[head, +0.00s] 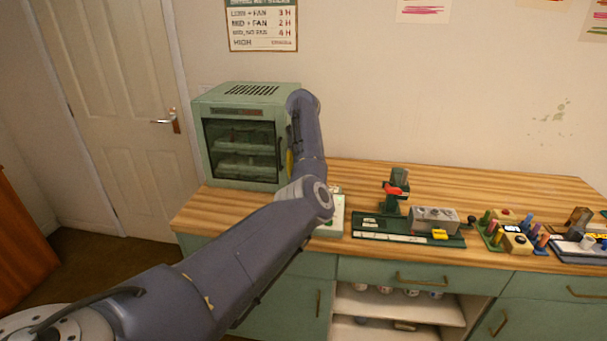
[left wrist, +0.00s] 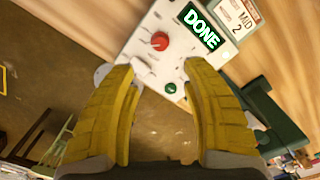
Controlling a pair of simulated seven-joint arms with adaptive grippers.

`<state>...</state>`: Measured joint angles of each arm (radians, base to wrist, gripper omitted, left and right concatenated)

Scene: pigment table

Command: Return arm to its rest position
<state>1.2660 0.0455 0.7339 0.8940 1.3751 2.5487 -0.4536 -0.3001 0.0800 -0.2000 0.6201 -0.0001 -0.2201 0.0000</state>
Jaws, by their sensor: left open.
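My left arm reaches from the lower left over the counter, its wrist beside the green cabinet oven (head: 240,135). My left gripper shows in the left wrist view (left wrist: 160,75) as two yellow fingers spread apart with nothing between them. In the head view only a sliver of yellow finger (head: 289,163) shows, the rest hidden by my arm. Beyond the fingertips is a white control panel (left wrist: 150,62) with a red knob (left wrist: 160,41), a green button (left wrist: 170,88) and a display (left wrist: 201,29) reading DONE. My right gripper is in neither view.
The wooden counter (head: 350,175) holds a dark green stand (head: 392,195), a grey box (head: 434,219) and racks of coloured pieces (head: 505,235) to the right. The oven's glass door looks closed. A card (left wrist: 238,20) reading MID 2 lies next to the display.

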